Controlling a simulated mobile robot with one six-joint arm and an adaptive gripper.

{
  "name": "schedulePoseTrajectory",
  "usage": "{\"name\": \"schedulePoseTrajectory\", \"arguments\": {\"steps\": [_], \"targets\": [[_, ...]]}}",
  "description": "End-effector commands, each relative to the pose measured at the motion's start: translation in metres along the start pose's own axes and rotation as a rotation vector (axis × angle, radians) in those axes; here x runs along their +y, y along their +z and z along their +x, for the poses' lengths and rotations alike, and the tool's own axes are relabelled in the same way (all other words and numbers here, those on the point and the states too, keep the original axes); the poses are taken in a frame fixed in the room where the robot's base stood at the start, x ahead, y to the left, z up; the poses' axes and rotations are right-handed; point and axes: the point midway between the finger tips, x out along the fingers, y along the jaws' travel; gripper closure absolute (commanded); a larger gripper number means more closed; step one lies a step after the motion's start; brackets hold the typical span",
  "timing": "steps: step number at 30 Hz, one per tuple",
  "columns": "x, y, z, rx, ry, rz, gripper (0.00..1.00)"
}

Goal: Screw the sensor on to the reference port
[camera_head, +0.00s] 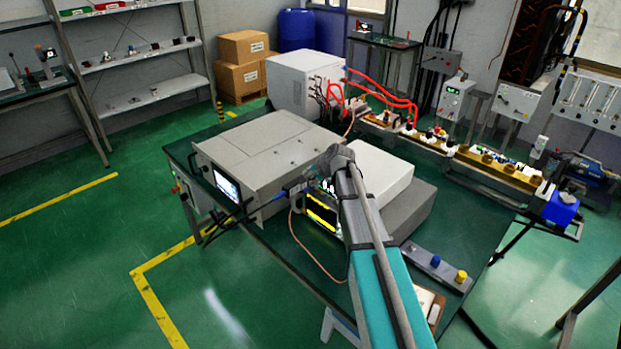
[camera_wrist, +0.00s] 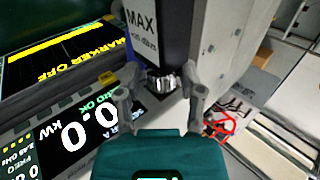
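In the wrist view the sensor (camera_wrist: 150,45) is a dark block with a white label reading "MAX" and a dBm figure. A silvery threaded connector (camera_wrist: 163,83) is at its near end. My gripper (camera_wrist: 165,25) has its grey fingers along both sides of the dark body and appears shut on it. Lit instrument screens show on the left of the wrist view (camera_wrist: 75,120). In the head view a screen with a yellow band (camera_head: 321,211) is beside my arm, which hides most of the gripper and sensor there. I cannot make out the reference port in either view.
A large grey instrument (camera_head: 262,155) stands on the green bench, with dark cables at its front. A pale box (camera_head: 375,170) is behind my arm. A grey strip (camera_head: 425,258) with blue and yellow caps lies at right.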

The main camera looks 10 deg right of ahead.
Motion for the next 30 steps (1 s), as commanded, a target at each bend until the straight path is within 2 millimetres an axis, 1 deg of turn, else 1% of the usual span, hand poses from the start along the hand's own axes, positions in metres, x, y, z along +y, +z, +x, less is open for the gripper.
{"name": "schedulePoseTrajectory", "arguments": {"steps": [1, 2, 19, 26, 30], "targets": [[-0.0002, -0.0001, 0.0, 0.0, -0.001, 0.0, 0.32], [-0.0002, -0.0001, 0.0, 0.0, -0.001, 0.0, 0.29], [-0.0028, -0.0006, -0.0001, 0.001, 0.022, 0.001, 0.29], [-0.0061, -0.0009, -0.0004, 0.0, 0.115, -0.001, 0.29], [-0.0081, -0.0017, -0.0001, -0.001, 0.208, 0.0, 0.29]]}}
